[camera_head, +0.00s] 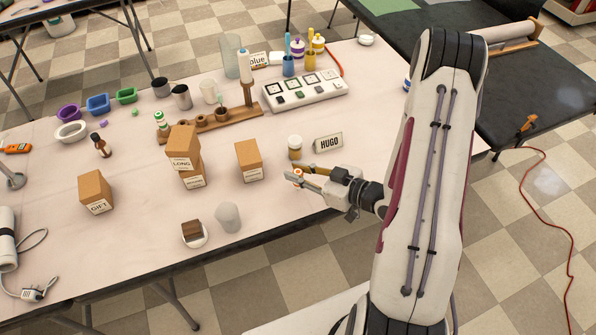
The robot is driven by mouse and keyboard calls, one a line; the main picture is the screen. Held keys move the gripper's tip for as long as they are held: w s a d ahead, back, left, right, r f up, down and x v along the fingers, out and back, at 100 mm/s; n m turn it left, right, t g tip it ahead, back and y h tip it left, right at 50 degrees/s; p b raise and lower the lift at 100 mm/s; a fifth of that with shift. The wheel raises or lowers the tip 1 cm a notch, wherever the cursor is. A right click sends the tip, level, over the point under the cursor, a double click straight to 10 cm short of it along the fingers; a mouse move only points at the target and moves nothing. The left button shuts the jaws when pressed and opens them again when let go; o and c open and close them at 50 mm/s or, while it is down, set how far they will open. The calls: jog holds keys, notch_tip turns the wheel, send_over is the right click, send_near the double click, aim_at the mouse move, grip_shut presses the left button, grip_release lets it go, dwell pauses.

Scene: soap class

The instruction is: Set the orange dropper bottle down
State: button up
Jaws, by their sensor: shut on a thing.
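My gripper (296,174) reaches in from the right over the table, its fingers pointing left. It is shut on the orange dropper bottle (298,173), of which only a small orange and pale bit shows between the fingers. The rest of the bottle is hidden by the fingers. I cannot tell whether its base touches the table.
An amber jar with a pale lid (295,147) stands just behind my gripper, beside the HUGO sign (328,142). A cardboard box (249,161) stands to the left. A frosted cup (228,217) is nearer the front edge. The table (275,205) is bare between them.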

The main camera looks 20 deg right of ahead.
jog(key=shift+f, duration=0.15)
jog(key=o, duration=0.9)
jog(key=shift+v, duration=1.1)
jog(key=shift+r+v, duration=0.2)
jog(key=shift+v, duration=4.8)
jog(key=shift+w, duration=0.1)
